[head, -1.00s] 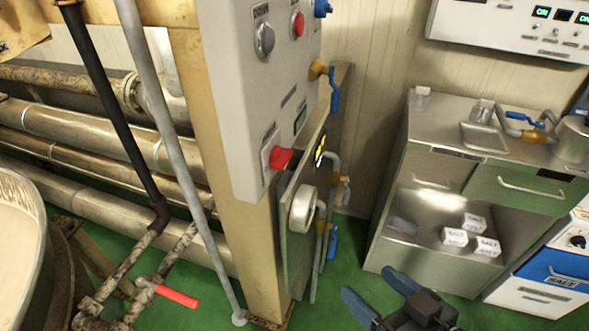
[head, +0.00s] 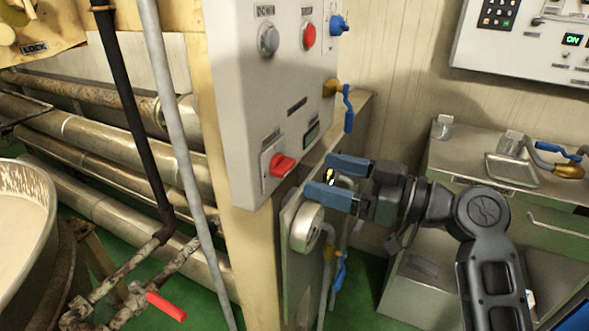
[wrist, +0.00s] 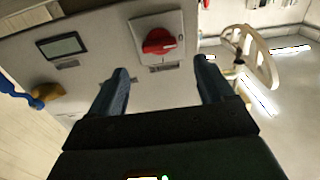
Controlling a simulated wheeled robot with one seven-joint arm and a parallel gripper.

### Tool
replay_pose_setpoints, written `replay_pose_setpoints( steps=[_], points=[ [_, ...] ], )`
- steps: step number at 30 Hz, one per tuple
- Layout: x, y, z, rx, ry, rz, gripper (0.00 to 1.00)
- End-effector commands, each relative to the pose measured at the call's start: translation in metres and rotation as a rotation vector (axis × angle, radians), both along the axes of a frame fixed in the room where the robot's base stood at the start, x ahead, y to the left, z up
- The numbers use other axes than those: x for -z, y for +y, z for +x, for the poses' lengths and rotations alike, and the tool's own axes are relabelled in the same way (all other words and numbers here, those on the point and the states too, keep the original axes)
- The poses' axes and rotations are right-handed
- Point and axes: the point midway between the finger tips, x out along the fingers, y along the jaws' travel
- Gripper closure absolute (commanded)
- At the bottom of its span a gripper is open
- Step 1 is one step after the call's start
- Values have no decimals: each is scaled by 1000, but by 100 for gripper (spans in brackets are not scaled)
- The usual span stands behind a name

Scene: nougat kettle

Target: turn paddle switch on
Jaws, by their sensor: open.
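The red paddle switch (head: 283,165) sits on a pale square plate low on the grey control panel's front face. It also shows in the wrist view (wrist: 159,41), ahead of and roughly between my fingertips. Its on or off marking is too small to read. My gripper (head: 323,174), with blue fingers, is open and empty. It is to the right of the switch and apart from it in the head view. In the wrist view, my gripper (wrist: 161,64) has one finger on each side of the picture, with a wide gap between.
A grey round button (head: 269,41) and a red one (head: 309,36) are higher on the panel. A small display (head: 311,133) is beside the switch. A blue-handled valve (head: 347,105) sticks out at the panel's right. A steel cabinet (head: 440,262) stands at the right.

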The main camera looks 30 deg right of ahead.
Motion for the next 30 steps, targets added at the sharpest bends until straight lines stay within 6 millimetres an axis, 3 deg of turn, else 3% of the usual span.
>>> replay_pose_setpoints(
  steps=[12, 24, 30],
  points=[
    [-1, 36, 48, 0, 3, 0, 19],
    [1, 41, 56, 3, 2, 1, 19],
    [1, 41, 55, 3, 3, 0, 36]
  ],
)
